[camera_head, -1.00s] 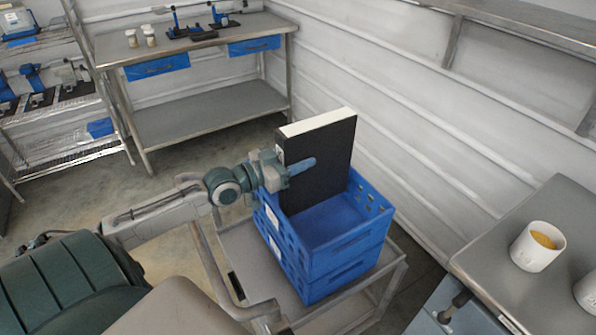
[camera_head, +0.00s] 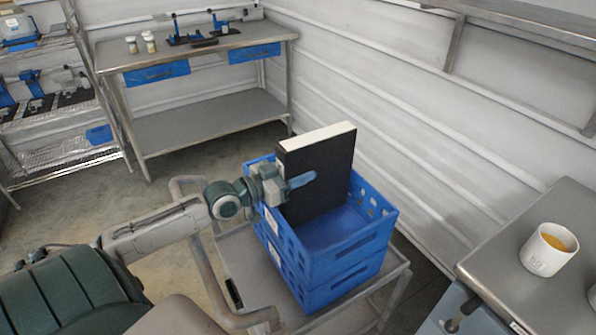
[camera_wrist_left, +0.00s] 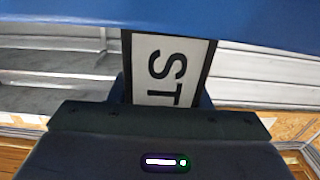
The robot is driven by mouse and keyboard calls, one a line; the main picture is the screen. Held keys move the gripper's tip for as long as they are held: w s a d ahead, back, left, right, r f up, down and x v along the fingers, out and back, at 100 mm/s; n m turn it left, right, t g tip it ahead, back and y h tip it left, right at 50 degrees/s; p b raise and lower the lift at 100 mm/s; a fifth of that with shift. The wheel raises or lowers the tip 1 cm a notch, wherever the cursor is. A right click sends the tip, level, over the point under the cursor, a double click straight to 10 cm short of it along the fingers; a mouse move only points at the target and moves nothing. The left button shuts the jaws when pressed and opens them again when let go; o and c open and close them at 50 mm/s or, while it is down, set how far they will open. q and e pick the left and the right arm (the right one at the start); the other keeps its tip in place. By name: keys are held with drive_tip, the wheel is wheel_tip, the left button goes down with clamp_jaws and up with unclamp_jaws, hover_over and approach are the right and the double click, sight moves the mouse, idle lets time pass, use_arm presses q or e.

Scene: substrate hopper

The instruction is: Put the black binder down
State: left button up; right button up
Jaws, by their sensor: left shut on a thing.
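The black binder (camera_head: 325,172) has a pale page edge on top and stands upright in the head view, its lower part inside the upper blue crate (camera_head: 352,245). Whether it touches the crate floor is hidden. My left gripper (camera_head: 290,184) is shut on the binder near its left edge, one blue finger lying across the black cover. In the left wrist view the binder's spine (camera_wrist_left: 168,70) shows a white label with the letters "ST". My right gripper is not in view.
The blue crates are stacked on a grey cart (camera_head: 240,262). A steel table with a white cup (camera_head: 548,249) stands at the right. A workbench (camera_head: 205,50) with blue drawers stands at the back. A ribbed wall (camera_head: 400,110) runs behind the cart.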

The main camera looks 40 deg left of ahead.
use_arm(q)
drive_tip(key=o, duration=1.1)
drive_tip(key=shift+c, duration=0.2)
drive_tip(key=shift+o, duration=1.2)
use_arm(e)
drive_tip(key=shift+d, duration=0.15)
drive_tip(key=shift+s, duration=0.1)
use_arm(q)
drive_tip(key=shift+r+p, duration=0.5)
drive_tip(key=shift+p, duration=0.05)
drive_tip(key=shift+s+r+p, duration=0.1)
drive_tip(key=shift+r+p, duration=0.3)
drive_tip(key=shift+p, duration=0.15)
drive_tip(key=shift+f+p+v, duration=0.15)
drive_tip(key=shift+p+v, duration=1.1)
drive_tip(key=shift+v, duration=0.6)
drive_tip(key=shift+f+p+v, duration=0.15)
drive_tip(key=shift+p+v, duration=1.05)
drive_tip(key=shift+v, duration=0.65)
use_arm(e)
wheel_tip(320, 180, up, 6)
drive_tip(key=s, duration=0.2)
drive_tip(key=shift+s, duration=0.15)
